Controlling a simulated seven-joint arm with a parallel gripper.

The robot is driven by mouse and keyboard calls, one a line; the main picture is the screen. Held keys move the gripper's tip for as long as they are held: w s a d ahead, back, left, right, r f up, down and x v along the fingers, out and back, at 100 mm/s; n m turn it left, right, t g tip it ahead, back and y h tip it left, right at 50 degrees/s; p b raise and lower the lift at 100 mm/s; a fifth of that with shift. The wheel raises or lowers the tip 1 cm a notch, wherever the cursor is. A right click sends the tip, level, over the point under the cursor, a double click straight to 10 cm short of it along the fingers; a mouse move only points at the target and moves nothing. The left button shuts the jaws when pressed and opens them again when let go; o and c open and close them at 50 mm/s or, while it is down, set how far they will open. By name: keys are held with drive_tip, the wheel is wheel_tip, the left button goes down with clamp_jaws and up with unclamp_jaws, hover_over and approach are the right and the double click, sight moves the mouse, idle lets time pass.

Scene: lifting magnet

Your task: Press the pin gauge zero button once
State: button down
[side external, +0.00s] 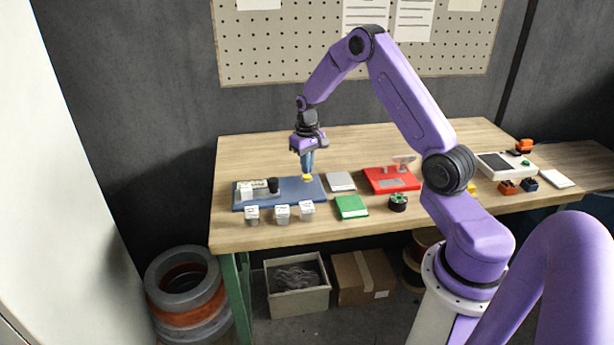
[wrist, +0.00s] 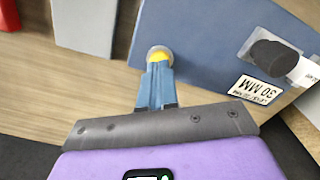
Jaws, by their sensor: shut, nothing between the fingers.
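A blue base plate (side external: 290,200) lies at the left of the bench, and it also shows in the wrist view (wrist: 205,30). A yellow button (side external: 307,178) sits near its right end; in the wrist view the yellow button (wrist: 158,55) has a pale ring around it. My gripper (side external: 307,170) is shut and empty, pointing down. Its blue fingertips (wrist: 156,72) are right at the button and hide part of it. I cannot tell whether they touch it.
Several small labelled blocks (side external: 282,213) stand along the plate's front edge. A grey slab (side external: 340,182), a green book (side external: 351,206) and a red plate (side external: 391,180) lie to the right. A pegboard (side external: 300,45) is behind. Bare wood shows at the bench's back left.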

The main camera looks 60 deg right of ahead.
drive_tip(key=shift+f, duration=0.75)
idle(0.3)
drive_tip(key=shift+r, duration=3.55)
drive_tip(key=shift+a, duration=0.1)
drive_tip(key=s+a+r+n, duration=0.4)
drive_tip(key=s+a, duration=0.1)
drive_tip(key=a, duration=0.6)
drive_tip(key=s+a+r+n, duration=0.3)
drive_tip(key=s+a+r, duration=0.15)
drive_tip(key=a, duration=0.65)
drive_tip(key=s+a+n, duration=0.2)
drive_tip(key=s+n, duration=0.2)
drive_tip(key=s, duration=0.8)
drive_tip(key=s+a+r+n, duration=0.1)
drive_tip(key=s+n, duration=0.3)
drive_tip(key=s, duration=0.8)
drive_tip(key=shift+s+a+r+n, duration=0.2)
drive_tip(key=shift+a+n, duration=0.1)
drive_tip(key=shift+a, duration=0.35)
